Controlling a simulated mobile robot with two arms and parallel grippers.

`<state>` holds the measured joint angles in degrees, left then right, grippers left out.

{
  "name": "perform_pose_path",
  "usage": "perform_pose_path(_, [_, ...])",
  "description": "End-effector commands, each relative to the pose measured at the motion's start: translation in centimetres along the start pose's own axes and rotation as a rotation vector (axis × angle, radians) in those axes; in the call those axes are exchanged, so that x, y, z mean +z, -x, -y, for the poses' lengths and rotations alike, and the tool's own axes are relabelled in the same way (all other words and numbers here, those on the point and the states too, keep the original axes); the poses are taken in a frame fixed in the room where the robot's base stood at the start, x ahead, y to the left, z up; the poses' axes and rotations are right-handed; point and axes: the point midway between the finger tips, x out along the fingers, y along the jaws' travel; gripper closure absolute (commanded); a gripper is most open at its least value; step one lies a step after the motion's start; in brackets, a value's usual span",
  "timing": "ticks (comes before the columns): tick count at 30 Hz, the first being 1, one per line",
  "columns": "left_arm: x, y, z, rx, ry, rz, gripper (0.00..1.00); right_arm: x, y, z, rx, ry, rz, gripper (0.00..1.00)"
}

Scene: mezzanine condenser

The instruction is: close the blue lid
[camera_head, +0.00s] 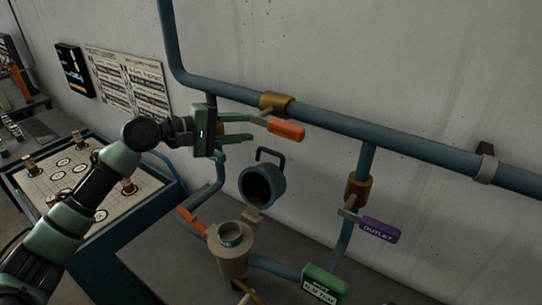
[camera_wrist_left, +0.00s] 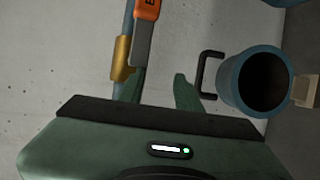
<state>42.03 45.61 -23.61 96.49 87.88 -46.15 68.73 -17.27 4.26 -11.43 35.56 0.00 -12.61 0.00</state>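The blue lid (camera_head: 278,182) is a short hollow cylinder standing open on its hinge, its dark inside facing out and a black handle (camera_head: 269,156) on its far side. It belongs to the beige pot (camera_head: 230,262), whose round mouth is uncovered below it. My left gripper (camera_head: 248,128) is open and empty, above and to the left of the lid handle, not touching it. In the left wrist view, the lid (camera_wrist_left: 230,86) and its handle (camera_wrist_left: 207,72) lie right of my gripper's spread fingers (camera_wrist_left: 158,85). My right gripper is out of view.
An orange-handled valve (camera_head: 286,131) on the blue wall pipe (camera_head: 330,122) sits close to my left fingers. A purple OUTLET handle (camera_head: 380,230) and a green-labelled handle (camera_head: 323,284) are to the right. A board table (camera_head: 150,215) stands at left.

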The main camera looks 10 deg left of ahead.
Motion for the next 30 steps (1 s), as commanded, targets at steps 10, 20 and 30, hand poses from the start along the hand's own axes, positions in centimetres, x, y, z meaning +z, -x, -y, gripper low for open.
perform_pose_path(10, [-0.4, -1.0, 4.2, 0.0, 0.0, 0.0, 0.66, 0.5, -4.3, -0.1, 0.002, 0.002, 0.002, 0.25])
perform_pose_path(20, [-0.8, -1.9, 7.8, 0.001, 0.0, 0.0, 0.66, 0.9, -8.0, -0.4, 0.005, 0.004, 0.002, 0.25])
perform_pose_path(30, [-0.7, -5.6, 7.3, 0.002, 0.004, 0.002, 0.66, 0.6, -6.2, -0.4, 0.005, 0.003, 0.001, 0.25])
